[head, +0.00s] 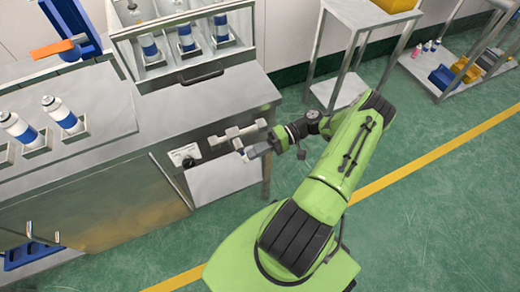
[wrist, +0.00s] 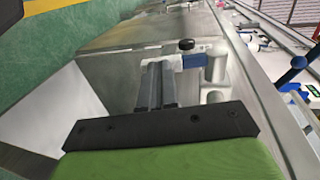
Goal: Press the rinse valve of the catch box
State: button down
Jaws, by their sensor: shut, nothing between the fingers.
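Metal valve fittings (head: 236,133) stick out from the front of the steel bench, above a pale grey box (head: 222,180) that looks like the catch box. In the wrist view the valve piping (wrist: 215,62) is a grey metal body with a blue part (wrist: 193,61) and a black knob (wrist: 186,44). My gripper (head: 249,153) is shut and empty, just at the right end of these fittings. In the wrist view the shut fingers (wrist: 157,70) point at the fitting beside the blue part; I cannot tell whether they touch it. The fingers hide part of the fitting.
A gauge panel (head: 184,155) sits left of the fittings. Above is a clear-fronted case (head: 185,45) with several cans. More cans (head: 62,114) stand on the bench at left. A steel rack (head: 350,40) stands behind; green floor (head: 420,170) is free at right.

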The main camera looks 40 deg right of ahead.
jog(key=shift+w+a+f, duration=0.15)
jog(key=shift+a+f, duration=0.2)
jog(key=shift+a, duration=0.15)
jog(key=shift+a+b, duration=0.15)
jog(key=shift+b, duration=0.15)
